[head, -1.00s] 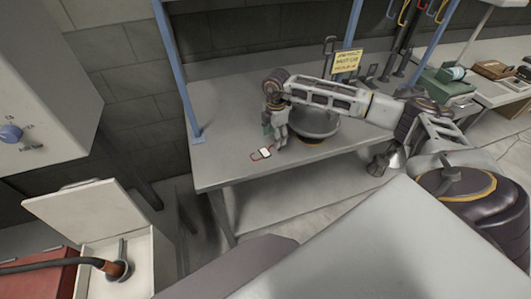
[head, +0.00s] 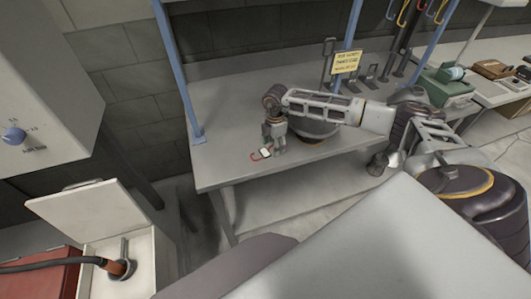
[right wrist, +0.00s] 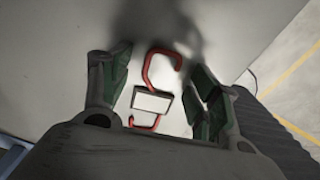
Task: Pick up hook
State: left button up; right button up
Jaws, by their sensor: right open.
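The hook (head: 256,156) is red with a white plate at its middle and lies on the grey table (head: 225,174) near its front left part. In the right wrist view the red S-shaped hook (right wrist: 160,68) lies between my open fingers, with its pale plate in the middle. My right gripper (head: 275,146) points down just beside the hook in the head view, open and empty. In the right wrist view my right gripper (right wrist: 159,95) has one green-padded finger on each side of the hook, with gaps. My left gripper is not in view.
A round dark pan-like thing (head: 316,130) stands behind my right gripper. A yellow sign (head: 346,62) is at the back of the table. Blue posts (head: 176,70) rise from the table. A green box (head: 446,88) stands further right.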

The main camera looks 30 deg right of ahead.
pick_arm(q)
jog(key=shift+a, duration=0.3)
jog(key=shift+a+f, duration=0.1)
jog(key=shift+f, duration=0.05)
pick_arm(e)
jog(key=shift+f, duration=0.25)
jog(key=shift+c, duration=0.4)
jog(key=shift+s, duration=0.1)
jog(key=c, duration=1)
jog(key=shift+c, duration=0.2)
jog(key=shift+r, duration=0.1)
